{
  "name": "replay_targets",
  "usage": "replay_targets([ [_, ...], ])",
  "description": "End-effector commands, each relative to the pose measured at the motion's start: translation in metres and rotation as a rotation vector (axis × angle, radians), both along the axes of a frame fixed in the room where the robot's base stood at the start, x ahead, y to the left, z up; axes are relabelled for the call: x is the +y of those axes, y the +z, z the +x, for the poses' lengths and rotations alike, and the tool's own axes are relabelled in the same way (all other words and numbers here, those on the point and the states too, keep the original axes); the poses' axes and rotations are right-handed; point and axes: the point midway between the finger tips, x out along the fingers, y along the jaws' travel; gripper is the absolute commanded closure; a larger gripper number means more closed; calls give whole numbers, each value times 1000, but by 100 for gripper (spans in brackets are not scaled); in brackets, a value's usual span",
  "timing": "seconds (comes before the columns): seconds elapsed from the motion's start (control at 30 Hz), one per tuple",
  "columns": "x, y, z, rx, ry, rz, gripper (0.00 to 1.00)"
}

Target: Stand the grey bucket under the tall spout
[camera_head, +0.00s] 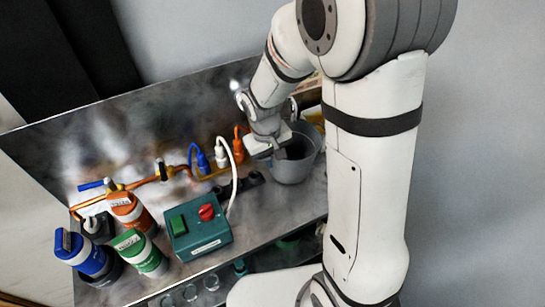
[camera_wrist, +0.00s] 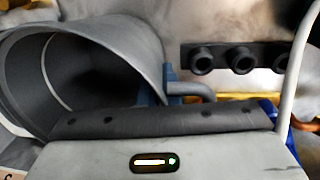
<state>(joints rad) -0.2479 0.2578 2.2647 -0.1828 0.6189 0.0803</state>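The grey bucket (camera_head: 297,172) stands on the metal bench at its right end, partly behind my arm. In the wrist view the bucket (camera_wrist: 120,38) fills the left side, its open mouth showing. My gripper (camera_head: 282,150) is at the bucket's left rim in the head view. In the wrist view blue-grey finger parts (camera_wrist: 168,78) show at the rim, with a bent grey bar beside them. Most of the fingers is hidden by the gripper body, so I cannot tell whether they close on the rim. I cannot make out the tall spout for certain; a copper pipe (camera_head: 143,182) with taps runs at the left.
Blue, white and orange plugs (camera_head: 238,147) stand left of the bucket, near a black socket strip (camera_wrist: 243,60). A white cable hangs in front. A green switch box (camera_head: 198,232) is at the front middle. Blue, orange and green-labelled canisters (camera_head: 140,253) crowd the left.

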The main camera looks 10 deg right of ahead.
Motion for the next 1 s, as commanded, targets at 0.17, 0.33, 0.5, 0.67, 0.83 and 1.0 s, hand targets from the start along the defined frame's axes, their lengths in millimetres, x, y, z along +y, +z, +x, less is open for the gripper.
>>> replay_targets([
  [0.17,0,-3,0,0,-1,0,94],
  [0.33,0,-3,0,1,-1,0,80],
  [0.5,-1,-3,0,1,-1,0,75],
  [0.67,-1,-1,0,0,-2,0,75],
  [0.83,1,17,0,-5,-2,2,75],
  [1.0,5,54,-1,-6,0,1,75],
])
